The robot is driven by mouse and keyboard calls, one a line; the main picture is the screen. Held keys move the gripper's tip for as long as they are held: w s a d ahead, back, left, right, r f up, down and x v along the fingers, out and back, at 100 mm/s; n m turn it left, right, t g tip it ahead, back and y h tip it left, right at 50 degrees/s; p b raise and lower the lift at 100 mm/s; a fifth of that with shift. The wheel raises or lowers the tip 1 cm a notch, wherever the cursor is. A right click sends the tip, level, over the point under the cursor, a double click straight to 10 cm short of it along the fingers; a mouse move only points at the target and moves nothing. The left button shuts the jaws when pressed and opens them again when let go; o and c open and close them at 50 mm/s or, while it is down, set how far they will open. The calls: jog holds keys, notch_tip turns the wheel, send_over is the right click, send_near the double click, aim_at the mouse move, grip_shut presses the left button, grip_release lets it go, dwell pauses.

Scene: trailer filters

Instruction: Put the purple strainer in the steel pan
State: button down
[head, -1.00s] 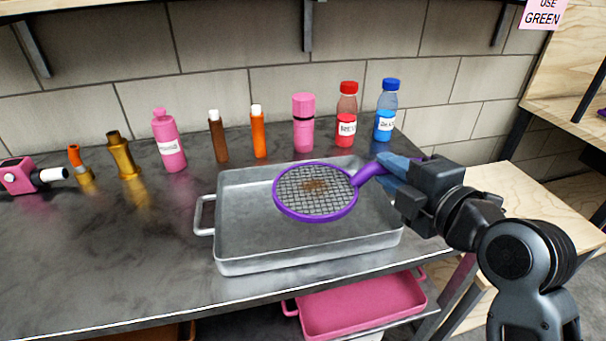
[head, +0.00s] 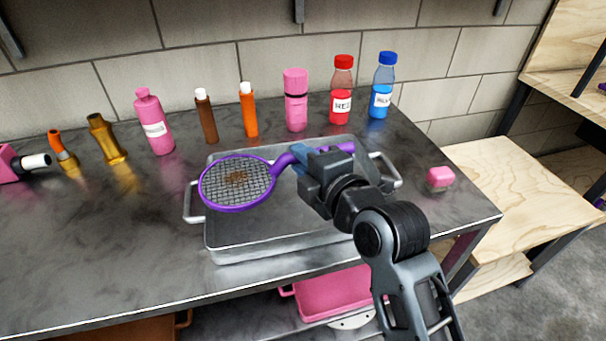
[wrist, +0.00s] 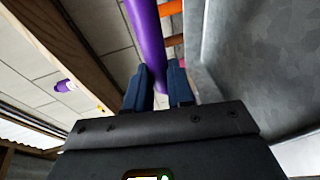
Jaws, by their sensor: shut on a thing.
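The purple strainer (head: 237,182) has a round mesh head with a brown patch on it and a purple handle. My gripper (head: 308,155) is shut on the handle, which also shows between the blue fingers in the wrist view (wrist: 148,40). The steel pan (head: 300,231) is a grey rectangular tray with side handles on the dark counter. The strainer's head appears over the pan's left part and reaches past its left rim. I cannot tell how high it is above the pan. My arm hides part of the pan's right side.
Several bottles stand behind the pan, among them a pink one (head: 154,122), a red-capped one (head: 341,91) and a blue-capped one (head: 382,86). A small pink block (head: 440,178) lies right of the pan. A pink tray (head: 330,293) sits on the shelf below.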

jog(key=shift+a+f, duration=0.1)
jog(key=shift+f, duration=1.9)
jog(key=shift+f+b, duration=0.35)
jog(key=shift+f, duration=0.1)
jog(key=c, duration=1)
grip_release()
